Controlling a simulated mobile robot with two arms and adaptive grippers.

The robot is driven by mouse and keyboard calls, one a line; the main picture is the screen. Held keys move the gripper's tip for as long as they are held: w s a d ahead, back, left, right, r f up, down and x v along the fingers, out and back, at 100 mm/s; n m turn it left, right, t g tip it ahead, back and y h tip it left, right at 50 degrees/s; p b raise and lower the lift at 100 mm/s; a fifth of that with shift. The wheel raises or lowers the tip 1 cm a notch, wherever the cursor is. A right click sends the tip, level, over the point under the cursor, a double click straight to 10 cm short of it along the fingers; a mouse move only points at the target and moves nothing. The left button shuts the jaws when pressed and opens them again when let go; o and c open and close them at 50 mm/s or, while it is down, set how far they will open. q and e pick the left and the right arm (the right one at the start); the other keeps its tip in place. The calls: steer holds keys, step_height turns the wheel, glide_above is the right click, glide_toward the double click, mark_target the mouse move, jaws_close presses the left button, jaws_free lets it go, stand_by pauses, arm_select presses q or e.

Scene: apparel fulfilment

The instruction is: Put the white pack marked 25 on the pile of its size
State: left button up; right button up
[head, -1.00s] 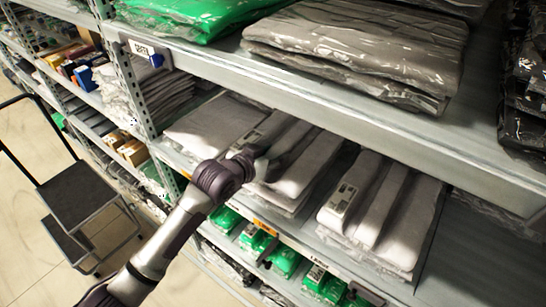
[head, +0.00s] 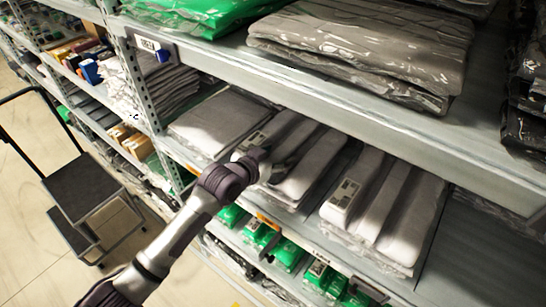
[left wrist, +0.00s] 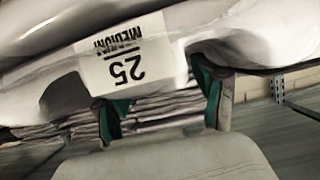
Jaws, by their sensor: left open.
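The white pack (left wrist: 125,55) fills the upper part of the left wrist view. Its label reads 25 MEDIUM, upside down. My left gripper (left wrist: 160,105) is open, with its green-padded fingers apart just below the pack in the picture. I cannot tell whether they touch it. In the head view my left gripper (head: 276,172) is at the middle pile of white packs (head: 312,165) on the shelf, partly hiding it. A right pile (head: 395,205) has a label on top, too small to read. A greyer pile (head: 220,122) lies to the left. My right gripper is not in view.
A higher shelf (head: 400,125) with grey packs (head: 365,45) and a green pack (head: 205,12) overhangs the piles. Green packs (head: 288,255) lie on the level below. A perforated upright (head: 137,80) stands left. Bare shelf lies right of the right pile.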

arm_select(q)
steer(key=b+v, duration=0.2)
steer(key=v, duration=1)
steer(key=shift+s+f, duration=0.1)
